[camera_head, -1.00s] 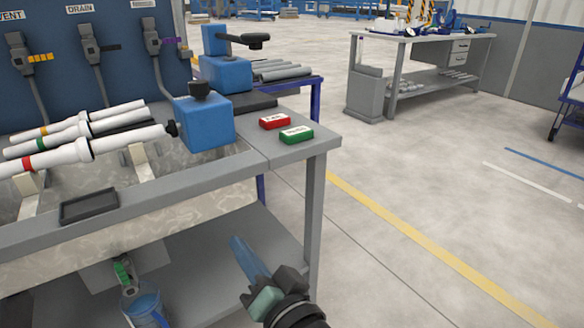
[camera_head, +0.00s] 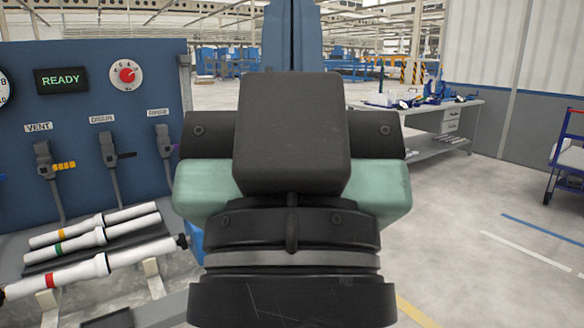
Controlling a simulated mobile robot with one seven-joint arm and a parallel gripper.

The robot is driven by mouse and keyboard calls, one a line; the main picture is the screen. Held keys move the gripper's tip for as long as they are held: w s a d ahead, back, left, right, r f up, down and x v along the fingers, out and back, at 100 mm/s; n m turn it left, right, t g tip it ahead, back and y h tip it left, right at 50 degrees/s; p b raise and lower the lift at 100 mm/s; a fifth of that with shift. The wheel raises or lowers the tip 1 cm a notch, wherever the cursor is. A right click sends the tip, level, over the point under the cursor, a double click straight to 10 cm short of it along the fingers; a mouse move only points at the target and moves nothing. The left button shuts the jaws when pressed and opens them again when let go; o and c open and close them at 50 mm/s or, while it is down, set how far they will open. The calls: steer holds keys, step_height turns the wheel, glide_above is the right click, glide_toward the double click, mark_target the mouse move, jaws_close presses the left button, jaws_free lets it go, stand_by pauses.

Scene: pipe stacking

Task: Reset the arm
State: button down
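My gripper (camera_head: 293,35) stands upright, close to the camera in the middle of the view. Its black and teal body fills the centre. Its two blue fingers point up and lie side by side with only a thin line between them, so it looks shut with nothing visible in it. The fingertips reach the top edge of the picture. White pipes with a red band (camera_head: 82,273), a green band (camera_head: 92,241) and a yellow band (camera_head: 92,226) lie on the workbench at the lower left, apart from my gripper.
A blue panel (camera_head: 95,85) with a READY display (camera_head: 61,80), a red dial (camera_head: 127,73) and levers stands behind the pipes. A grey table (camera_head: 470,112) stands at the back right. Open floor (camera_head: 470,200) lies to the right. My gripper hides the bench's right part.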

step_height(320, 180, up, 24)
steer(key=p, duration=2.1)
steer(key=shift+p, duration=0.35)
